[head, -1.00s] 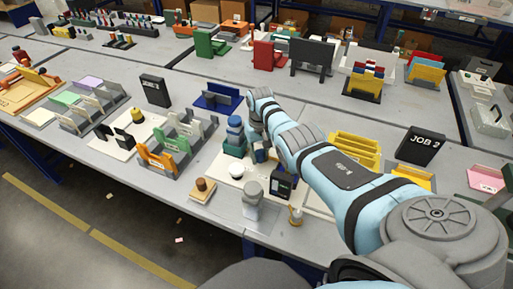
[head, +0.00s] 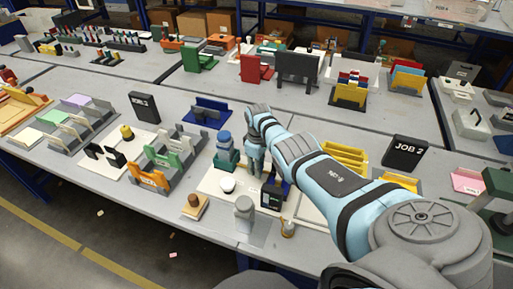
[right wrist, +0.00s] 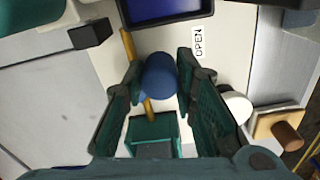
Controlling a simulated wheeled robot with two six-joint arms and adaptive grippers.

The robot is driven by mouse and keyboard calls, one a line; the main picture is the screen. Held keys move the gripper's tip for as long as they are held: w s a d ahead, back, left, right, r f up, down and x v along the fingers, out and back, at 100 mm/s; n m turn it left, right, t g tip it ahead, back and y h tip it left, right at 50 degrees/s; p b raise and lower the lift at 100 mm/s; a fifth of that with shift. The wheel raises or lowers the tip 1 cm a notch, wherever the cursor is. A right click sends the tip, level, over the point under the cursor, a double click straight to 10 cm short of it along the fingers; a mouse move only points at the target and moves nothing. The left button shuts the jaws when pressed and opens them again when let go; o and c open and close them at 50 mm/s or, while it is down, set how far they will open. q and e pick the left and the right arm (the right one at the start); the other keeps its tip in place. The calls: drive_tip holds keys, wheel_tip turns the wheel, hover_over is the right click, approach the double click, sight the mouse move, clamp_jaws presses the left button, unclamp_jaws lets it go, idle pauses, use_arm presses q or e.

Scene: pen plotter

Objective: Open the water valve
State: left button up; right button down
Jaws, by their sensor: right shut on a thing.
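The water valve shows in the right wrist view as a round dark-blue knob (right wrist: 160,78), with a yellow bar (right wrist: 128,45) passing beneath it. My right gripper (right wrist: 162,80) has its two fingers on either side of the knob and is shut on it. A white "OPEN" label (right wrist: 199,40) lies on the pale board beside the knob. In the head view my right gripper (head: 256,164) points down at the board and hides most of the valve. My left gripper is not in view.
Near the gripper stand a blue-topped teal unit (head: 225,150), a black-framed screen box (head: 272,195), a white ball (head: 227,184) and a grey cylinder (head: 244,208). A wooden block with a brown knob (head: 194,203) is left of these. Yellow trays (head: 342,163) stand to the right.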

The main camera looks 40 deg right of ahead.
idle(0.4)
drive_tip(key=c, duration=1.3)
unclamp_jaws()
drive_tip(key=shift+w, duration=0.1)
wheel_tip(320, 180, up, 12)
